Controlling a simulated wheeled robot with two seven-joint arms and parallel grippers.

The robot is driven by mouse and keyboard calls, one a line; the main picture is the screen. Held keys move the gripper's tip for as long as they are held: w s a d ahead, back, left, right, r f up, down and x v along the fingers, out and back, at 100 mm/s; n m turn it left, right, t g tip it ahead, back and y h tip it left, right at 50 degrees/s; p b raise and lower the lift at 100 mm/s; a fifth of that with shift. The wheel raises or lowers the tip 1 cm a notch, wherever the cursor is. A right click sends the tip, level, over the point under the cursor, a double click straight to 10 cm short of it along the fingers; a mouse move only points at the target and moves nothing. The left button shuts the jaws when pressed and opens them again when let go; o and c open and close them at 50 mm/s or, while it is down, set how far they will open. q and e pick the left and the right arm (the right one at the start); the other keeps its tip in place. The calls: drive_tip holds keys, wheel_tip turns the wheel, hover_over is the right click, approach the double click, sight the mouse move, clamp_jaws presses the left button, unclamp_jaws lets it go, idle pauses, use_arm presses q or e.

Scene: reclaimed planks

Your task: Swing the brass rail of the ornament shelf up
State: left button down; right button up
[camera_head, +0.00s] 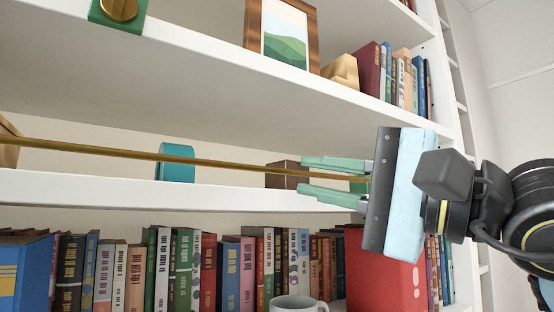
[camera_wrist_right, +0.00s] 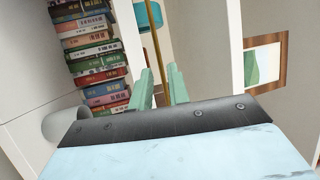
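The brass rail (camera_head: 230,164) runs as a thin bar across the front of the ornament shelf (camera_head: 90,186), slightly above the shelf's front edge. My right gripper (camera_head: 300,174) reaches in from the right with its two green fingers apart, one above and one below the rail near its right end. In the right wrist view the rail (camera_wrist_right: 156,50) passes between the fingertips (camera_wrist_right: 159,72), with gaps visible on its sides; I cannot tell whether either finger touches it. The rail's right end is hidden by the gripper. My left gripper is not in view.
Behind the rail stand a teal ornament (camera_head: 176,163) and a brown box (camera_head: 287,168). The upper shelf (camera_head: 215,55) holds a framed picture (camera_head: 284,32) and books. Below are a row of books (camera_head: 185,265), a grey mug (camera_head: 297,303) and a red box (camera_head: 380,275).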

sight(283, 170)
drive_tip(key=p+x, duration=0.1)
drive_tip(key=x, duration=0.5)
drive_tip(key=shift+a, duration=0.15)
clamp_jaws()
drive_tip(key=shift+w, duration=0.1)
